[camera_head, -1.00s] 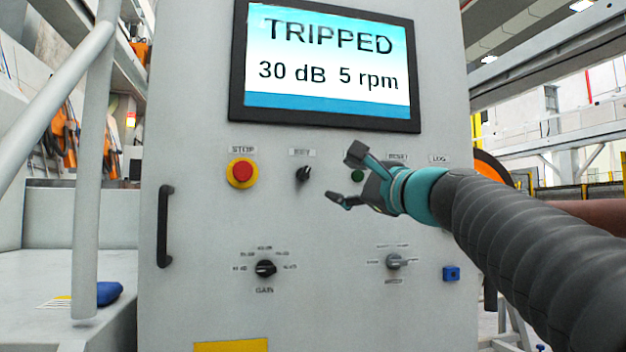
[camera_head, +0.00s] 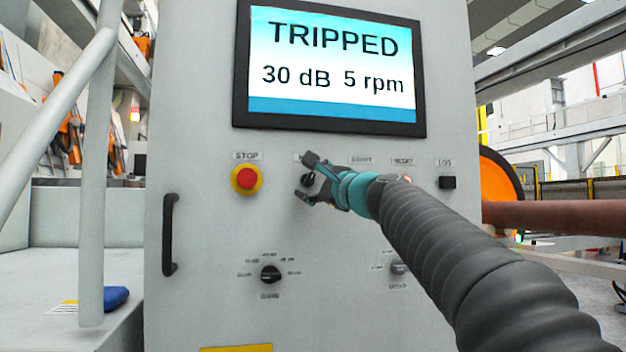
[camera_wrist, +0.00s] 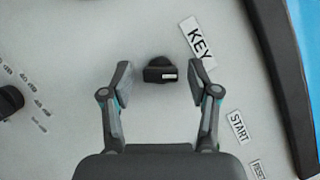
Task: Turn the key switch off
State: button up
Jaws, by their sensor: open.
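The key switch (camera_wrist: 160,70) is a small black knob on the grey panel, beside the KEY label (camera_wrist: 197,42) in the wrist view. My gripper (camera_wrist: 160,82) is open, with one finger on each side of the switch and a visible gap to both. Whether the fingers touch the panel cannot be told. In the head view my gripper (camera_head: 306,176) is at the key switch (camera_head: 308,180), partly hiding it and its label.
The red STOP button (camera_head: 246,179) on its yellow base is just left of my gripper. A gain knob (camera_head: 270,274) and another knob (camera_head: 398,267) sit below. The screen (camera_head: 330,64) above reads TRIPPED. A black handle (camera_head: 169,235) is at the panel's left.

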grip_shut()
jog(key=shift+r, duration=0.1)
jog(key=n+p, duration=0.1)
jog(key=n+g+p, duration=0.1)
jog(key=n, duration=0.1)
jog(key=shift+d+r, duration=0.1)
jog(key=shift+r, duration=0.1)
jog(key=n+g+p, duration=0.1)
jog(key=n+p, duration=0.2)
jog(key=shift+r+n+h, duration=0.1)
jog(key=shift+n+h, duration=0.2)
jog(key=shift+h, duration=0.1)
jog(key=n+g+p, duration=0.1)
jog(key=n+p, duration=0.1)
jog(key=shift+n+h, duration=0.4)
jog(key=shift+n+g+h+p, duration=0.3)
jog(key=shift+n+h+p, duration=0.2)
jog(key=shift+n+p, duration=0.3)
